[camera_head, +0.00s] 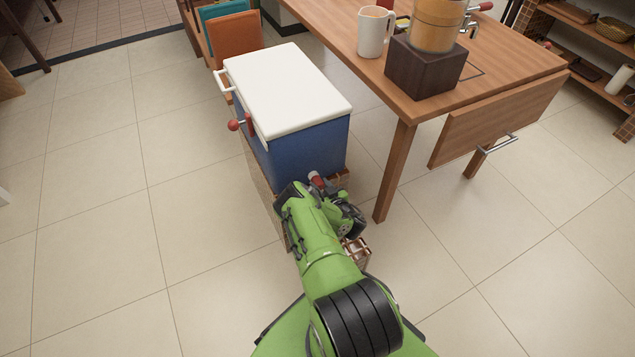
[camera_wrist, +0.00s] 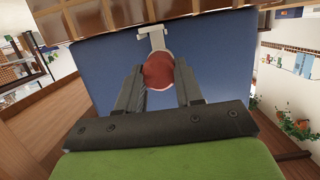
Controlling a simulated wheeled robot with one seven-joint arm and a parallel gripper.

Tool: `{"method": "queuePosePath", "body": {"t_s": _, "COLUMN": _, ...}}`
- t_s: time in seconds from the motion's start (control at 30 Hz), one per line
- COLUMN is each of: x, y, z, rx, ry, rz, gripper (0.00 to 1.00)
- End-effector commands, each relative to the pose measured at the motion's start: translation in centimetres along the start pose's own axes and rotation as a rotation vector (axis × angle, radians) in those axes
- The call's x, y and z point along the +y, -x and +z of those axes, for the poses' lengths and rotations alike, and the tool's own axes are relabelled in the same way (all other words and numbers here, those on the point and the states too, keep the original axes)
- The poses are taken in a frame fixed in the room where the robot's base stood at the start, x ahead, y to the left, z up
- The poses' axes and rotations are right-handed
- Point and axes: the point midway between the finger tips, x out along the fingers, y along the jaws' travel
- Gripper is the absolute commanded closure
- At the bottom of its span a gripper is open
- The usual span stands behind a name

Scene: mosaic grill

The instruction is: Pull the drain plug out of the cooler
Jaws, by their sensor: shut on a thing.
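The cooler (camera_head: 318,150) is a blue box with a white lid, standing on a low tiled base. Its blue face (camera_wrist: 95,65) fills much of the wrist view. The drain plug (camera_wrist: 158,72), a round red knob, sits between my fingers in front of that face. A small red part (camera_head: 316,179) shows beside my gripper (camera_head: 335,200) in the head view, close to the cooler's near face. My gripper is shut on the plug. A pale T-shaped piece (camera_wrist: 152,38) shows just behind the plug. Whether the plug is still seated in the cooler cannot be told.
A wooden table (camera_head: 400,115) stands right of the cooler, its leg (camera_head: 394,175) near my arm. It bears a white jug (camera_head: 374,32) and a dark block (camera_head: 425,68). The tiled floor at left is clear.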

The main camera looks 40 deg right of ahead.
Motion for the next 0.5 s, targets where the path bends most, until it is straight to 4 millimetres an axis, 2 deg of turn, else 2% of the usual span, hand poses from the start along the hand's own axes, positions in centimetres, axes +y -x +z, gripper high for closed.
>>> {"method": "queuePosePath", "body": {"t_s": 0.5, "x": 0.02, "y": 0.63, "z": 0.13, "rx": 0.0, "ry": 0.0, "rz": 0.0, "gripper": 1.0}}
